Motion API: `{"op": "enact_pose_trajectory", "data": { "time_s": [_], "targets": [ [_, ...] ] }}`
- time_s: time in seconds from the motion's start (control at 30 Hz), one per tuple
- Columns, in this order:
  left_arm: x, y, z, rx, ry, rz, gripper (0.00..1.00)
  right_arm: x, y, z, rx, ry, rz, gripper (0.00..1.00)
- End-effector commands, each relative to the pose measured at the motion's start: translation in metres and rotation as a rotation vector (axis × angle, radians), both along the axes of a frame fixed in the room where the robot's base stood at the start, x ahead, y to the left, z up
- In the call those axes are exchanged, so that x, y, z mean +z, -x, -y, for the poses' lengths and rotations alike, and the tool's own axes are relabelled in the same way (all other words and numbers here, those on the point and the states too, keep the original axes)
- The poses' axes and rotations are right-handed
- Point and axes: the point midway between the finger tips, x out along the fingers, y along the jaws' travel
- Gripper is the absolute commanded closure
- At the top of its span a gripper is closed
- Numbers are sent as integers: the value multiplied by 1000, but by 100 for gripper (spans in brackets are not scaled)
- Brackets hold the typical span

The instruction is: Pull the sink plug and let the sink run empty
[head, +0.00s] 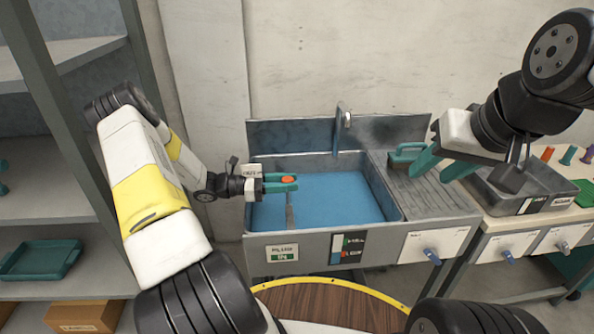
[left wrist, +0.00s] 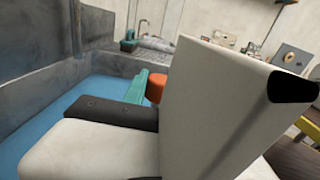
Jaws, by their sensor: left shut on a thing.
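The grey metal sink (head: 403,207) holds blue water (head: 330,195), which also shows in the left wrist view (left wrist: 75,110). My left gripper (head: 284,181) is over the left part of the basin, its teal fingers shut on an orange knob (head: 288,179). A thin grey stem (head: 290,212) shows below the knob, towards the water. Whether the stem's lower end sits in the drain cannot be told. The orange knob (left wrist: 155,86) is partly hidden by my gripper's body in the left wrist view. My right gripper (head: 441,164) is open and empty above the drainboard.
The faucet (head: 343,120) stands at the sink's back. A teal object (head: 404,156) lies on the ribbed drainboard (head: 432,190). A metal tray (head: 533,190) is further right. Shelves with a teal tray (head: 40,259) stand at left. Labels and blue taps line the front.

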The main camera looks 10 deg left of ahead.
Motion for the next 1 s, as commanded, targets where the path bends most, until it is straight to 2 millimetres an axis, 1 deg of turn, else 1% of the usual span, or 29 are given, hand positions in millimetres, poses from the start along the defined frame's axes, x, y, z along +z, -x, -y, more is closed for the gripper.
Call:
{"op": "enact_pose_trajectory", "data": {
  "time_s": [0.07, 0.2, 0.3, 0.4, 0.67, 0.7, 0.77, 0.8, 1.0],
  "targets": [
    [4, -1, -1, 3, -2, 1, 100, 0, 0, 0, 0, 0, 0, 60],
    [29, -1, -2, 3, -4, 4, 100, 0, 0, 0, 0, 0, 0, 60],
    [43, -1, -2, 3, -3, 2, 100, 0, 0, 0, 0, 0, 0, 60],
    [50, -1, -1, 3, 0, 1, 100, 0, 0, 0, 0, 0, 0, 60],
    [52, -1, -1, 2, 5, 4, 100, 0, 0, 0, 0, 0, 0, 60],
    [52, -2, -1, 3, 5, 4, 59, 0, 0, 0, 0, 0, 0, 60],
    [52, -1, -1, 3, 4, 3, 48, 0, 0, 0, 0, 0, 0, 60],
    [52, -1, -1, 2, 3, 3, 45, 0, 0, 0, 0, 0, 0, 60],
    [50, -1, 0, 1, 2, 2, 45, 0, 0, 0, 0, 0, 0, 60]
  ]
}}
